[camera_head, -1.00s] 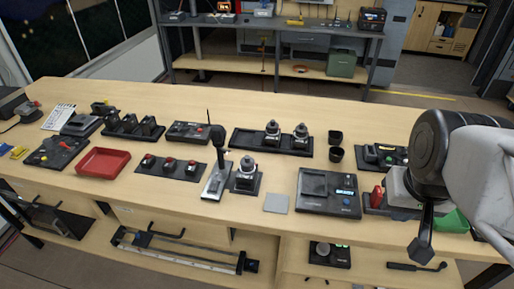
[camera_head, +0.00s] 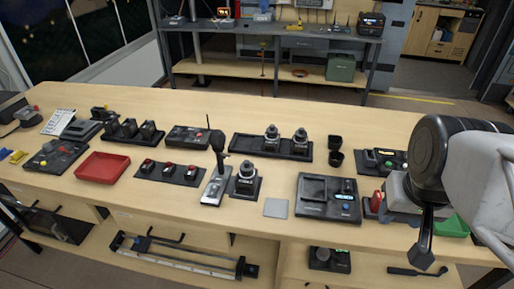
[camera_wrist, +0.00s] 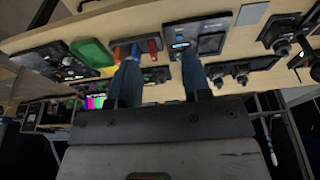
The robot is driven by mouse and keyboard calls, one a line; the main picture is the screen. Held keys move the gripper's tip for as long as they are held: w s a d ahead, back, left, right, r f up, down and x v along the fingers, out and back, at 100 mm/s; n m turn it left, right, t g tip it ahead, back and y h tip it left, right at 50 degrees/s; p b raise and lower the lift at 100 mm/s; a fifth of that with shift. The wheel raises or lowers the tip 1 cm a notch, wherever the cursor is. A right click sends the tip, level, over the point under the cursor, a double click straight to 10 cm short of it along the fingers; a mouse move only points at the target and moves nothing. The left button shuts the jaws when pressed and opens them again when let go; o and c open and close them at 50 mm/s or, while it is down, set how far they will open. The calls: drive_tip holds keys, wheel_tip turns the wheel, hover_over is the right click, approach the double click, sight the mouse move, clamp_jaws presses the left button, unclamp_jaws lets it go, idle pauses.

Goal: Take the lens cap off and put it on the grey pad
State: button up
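The grey pad (camera_head: 276,208) is a small flat square near the front edge of the bench, bare on top. It also shows in the wrist view (camera_wrist: 252,13). A lens-like unit with a pale top stands on a black base (camera_head: 245,182) left of the pad. Two similar units (camera_head: 271,138) (camera_head: 300,141) stand in a black tray behind. I cannot make out which part is the lens cap. My gripper shows in the wrist view (camera_wrist: 160,75) with two dark fingers well apart and nothing between them. In the head view, my arm is at the far right, away from the pad.
A black device with a display (camera_head: 328,197) lies just right of the pad. A tall black handset (camera_head: 217,160) stands left of the lens unit. A red tray (camera_head: 103,166) lies left.

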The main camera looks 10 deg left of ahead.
drive_tip(key=shift+o, duration=0.2)
drive_tip(key=n+g+y, duration=0.1)
drive_tip(key=n+g, duration=0.1)
drive_tip(key=n, duration=0.9)
hover_over(247, 162)
wheel_tip(247, 162, down, 8)
drive_tip(key=shift+s+d+r, duration=0.2)
drive_tip(key=shift+d, duration=0.25)
drive_tip(key=shift+w+a+f, duration=0.1)
drive_tip(key=shift+f, duration=1.2)
